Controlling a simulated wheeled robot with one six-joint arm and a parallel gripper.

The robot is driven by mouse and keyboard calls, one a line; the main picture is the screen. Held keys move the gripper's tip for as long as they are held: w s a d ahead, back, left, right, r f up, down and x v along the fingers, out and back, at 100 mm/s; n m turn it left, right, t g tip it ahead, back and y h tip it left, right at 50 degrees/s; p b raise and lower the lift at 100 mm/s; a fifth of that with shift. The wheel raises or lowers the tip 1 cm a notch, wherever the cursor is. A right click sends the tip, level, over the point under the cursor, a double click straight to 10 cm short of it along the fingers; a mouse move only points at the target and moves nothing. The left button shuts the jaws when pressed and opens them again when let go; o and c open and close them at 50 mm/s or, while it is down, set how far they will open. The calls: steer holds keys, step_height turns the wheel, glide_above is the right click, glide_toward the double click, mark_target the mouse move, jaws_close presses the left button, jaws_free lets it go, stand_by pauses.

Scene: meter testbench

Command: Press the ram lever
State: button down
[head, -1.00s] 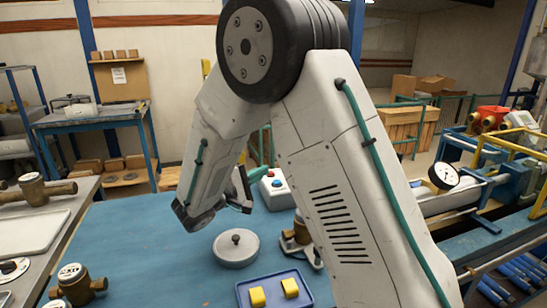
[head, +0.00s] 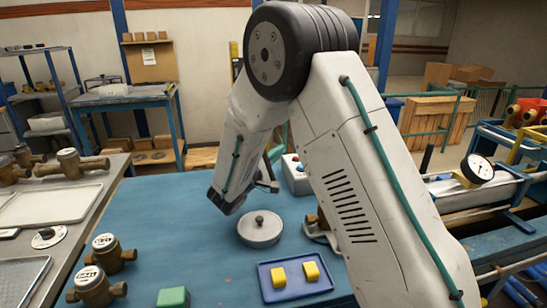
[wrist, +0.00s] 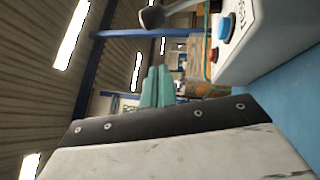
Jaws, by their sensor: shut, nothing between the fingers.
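A dark upright handle (head: 427,158) stands just right of my arm in the head view, beside the blue test bench. It may be the ram lever; its lower part is hidden. In the wrist view a dark rounded knob on a grey shaft (wrist: 152,17) shows at the top edge; I cannot tell whether it is the same thing. My gripper (head: 268,180) is above the blue table, partly hidden by my forearm and well left of the handle. In the wrist view its teal fingers (wrist: 156,87) appear side by side, shut and empty.
A button box (head: 297,172) with red and blue buttons stands behind my gripper. A round grey lid (head: 260,230), a blue tray (head: 297,292) with yellow blocks, and a green block (head: 172,297) are on the table. A pressure gauge (head: 480,168) is at right. The table's left-middle is clear.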

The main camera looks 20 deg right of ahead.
steer(key=x, duration=0.5)
steer(key=shift+d, duration=0.4)
steer(key=shift+s+d+r, duration=0.2)
steer(key=shift+s+d, duration=0.05)
steer(key=shift+d, duration=0.25)
steer(key=shift+s+d+r, duration=0.2)
steer(key=shift+d, duration=0.25)
steer(key=shift+s+d+r, duration=0.1)
steer(key=shift+s+d, duration=0.05)
steer(key=shift+d, duration=0.4)
steer(key=shift+a+r, duration=0.1)
